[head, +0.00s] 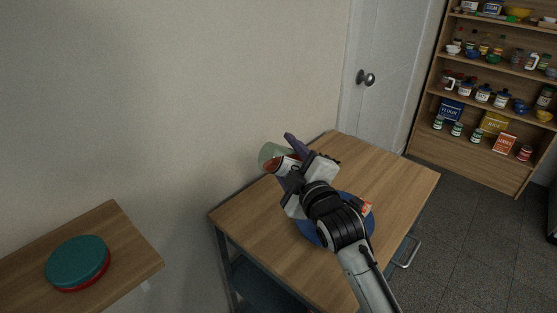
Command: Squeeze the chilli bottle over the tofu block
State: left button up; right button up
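My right gripper (291,162) is shut around a bottle (283,163) with a red and white label, which I take for the chilli bottle. It is held tilted well over, above the table's far left part near the wall. A pale green round piece (268,153) shows at its left end; I cannot tell whether it belongs to the bottle. A small pale and orange-red piece (366,208), perhaps the tofu block, shows on a blue plate (306,230), mostly hidden behind my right arm. The bottle is left of the plate, not over it. My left gripper is out of view.
The wooden table (400,179) is clear on its right side. The wall rises close behind its left edge. A smaller wooden surface (125,245) at lower left carries teal and red round plates (76,259). Stocked shelves (480,150) and a door (385,60) stand farther back.

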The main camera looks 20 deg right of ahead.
jog(key=shift+d+r+m, duration=0.5)
jog(key=shift+d+m, duration=0.1)
jog(key=shift+m, duration=0.45)
jog(key=shift+d+r+m, duration=0.45)
jog(key=shift+d+m, duration=0.1)
jog(key=shift+m, duration=0.5)
